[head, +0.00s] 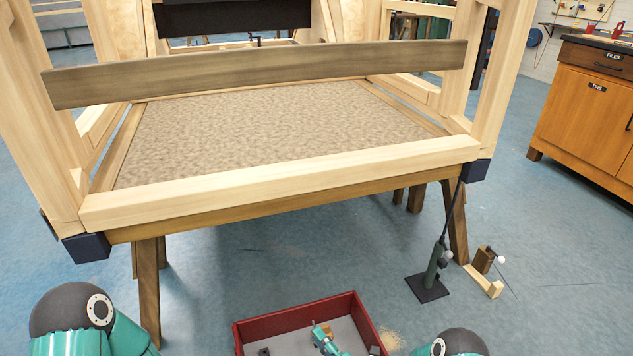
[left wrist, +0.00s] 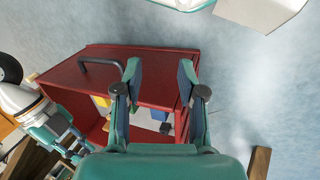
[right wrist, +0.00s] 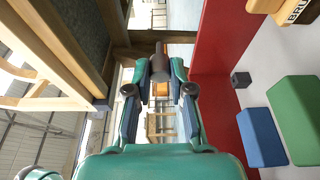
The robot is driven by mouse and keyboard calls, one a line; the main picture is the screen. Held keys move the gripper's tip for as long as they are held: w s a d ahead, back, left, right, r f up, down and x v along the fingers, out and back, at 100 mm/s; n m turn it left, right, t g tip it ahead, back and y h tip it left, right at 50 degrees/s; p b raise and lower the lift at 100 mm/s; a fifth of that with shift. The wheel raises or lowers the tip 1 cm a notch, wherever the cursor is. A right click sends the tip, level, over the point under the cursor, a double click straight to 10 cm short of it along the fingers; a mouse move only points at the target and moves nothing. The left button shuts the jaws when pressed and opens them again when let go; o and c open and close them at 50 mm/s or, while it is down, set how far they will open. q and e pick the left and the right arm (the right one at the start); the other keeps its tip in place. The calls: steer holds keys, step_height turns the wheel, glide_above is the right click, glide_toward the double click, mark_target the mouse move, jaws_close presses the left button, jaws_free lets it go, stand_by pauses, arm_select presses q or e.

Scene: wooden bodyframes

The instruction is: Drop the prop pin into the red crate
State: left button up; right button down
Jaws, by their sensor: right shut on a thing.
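The red crate (head: 370,322) stands on the floor at the bottom of the head view, with a grey inside floor. Its red side shows in the left wrist view (left wrist: 150,62) and a wall in the right wrist view (right wrist: 222,40). My right gripper (head: 321,334) is over the crate. In the right wrist view, it is shut on a short dark cylinder, seemingly the prop pin (right wrist: 160,66), with the crate's inside to the right. My left gripper (left wrist: 160,72) is open and empty, facing the crate's side; it is out of the head view.
Green (right wrist: 297,115) and blue (right wrist: 262,138) blocks and a small dark cube (right wrist: 240,78) lie in the crate. The wooden bodyframe (head: 290,190) stands behind it. A green jack-like stand (head: 432,272) and a wooden piece (head: 487,278) are on the floor to the right.

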arm_select(q)
steer(key=shift+f+b, duration=0.4)
steer(key=shift+f, duration=0.4)
arm_select(e)
steer(key=shift+f, duration=0.85)
steer(key=c, duration=0.9)
jaws_free()
steer(key=shift+c, duration=0.2)
steer(key=shift+d, duration=0.1)
steer(key=v, duration=1.2)
